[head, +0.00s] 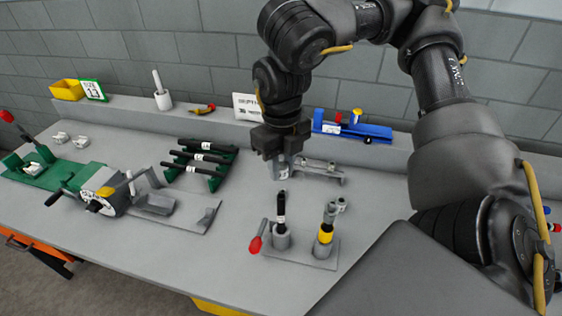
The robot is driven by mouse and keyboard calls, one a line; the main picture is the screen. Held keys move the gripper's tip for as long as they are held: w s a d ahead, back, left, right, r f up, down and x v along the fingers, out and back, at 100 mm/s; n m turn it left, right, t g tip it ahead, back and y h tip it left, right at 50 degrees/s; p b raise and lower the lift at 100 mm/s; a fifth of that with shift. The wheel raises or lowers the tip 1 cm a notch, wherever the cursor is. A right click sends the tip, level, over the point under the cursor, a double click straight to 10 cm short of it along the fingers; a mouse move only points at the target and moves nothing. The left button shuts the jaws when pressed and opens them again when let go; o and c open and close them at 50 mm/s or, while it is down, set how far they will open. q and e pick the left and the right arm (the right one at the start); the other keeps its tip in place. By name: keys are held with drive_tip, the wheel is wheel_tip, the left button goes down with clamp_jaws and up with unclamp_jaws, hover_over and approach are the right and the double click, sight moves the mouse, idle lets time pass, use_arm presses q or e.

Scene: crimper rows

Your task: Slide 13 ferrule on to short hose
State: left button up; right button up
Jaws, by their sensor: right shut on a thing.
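My right gripper (281,168) points down over the left end of a grey metal rack (334,180). It is shut on what seems to be a ferrule, mostly hidden by the fingers. A pale label with dark marks shows at the fingertips, too small to read. Silver ferrules (318,163) lie along the rack, right of the gripper. A short black hose (281,204) with a white label stands upright in a grey holder, in front of and below the gripper and apart from it. My left gripper is not in view.
A second upright piece with a yellow band (325,237) and metal fitting stands right of the hose. A red-tipped lever (255,245) is at the holder's left. Black hoses lie on a green rack (215,183). A crimping machine (103,195) stands left. A blue tool (365,130) lies behind.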

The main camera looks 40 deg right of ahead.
sight(281, 195)
drive_tip(key=shift+r, duration=0.1)
drive_tip(key=shift+f+b, duration=1.75)
drive_tip(key=shift+f, duration=1.25)
drive_tip(key=shift+p, duration=0.7)
drive_tip(key=shift+f+b, duration=1.4)
drive_tip(key=shift+f, duration=0.75)
drive_tip(key=o, duration=1.1)
drive_tip(key=shift+c, duration=0.2)
drive_tip(key=shift+r, duration=0.1)
wheel_tip(281, 195, up, 11)
drive_tip(key=shift+f, duration=0.1)
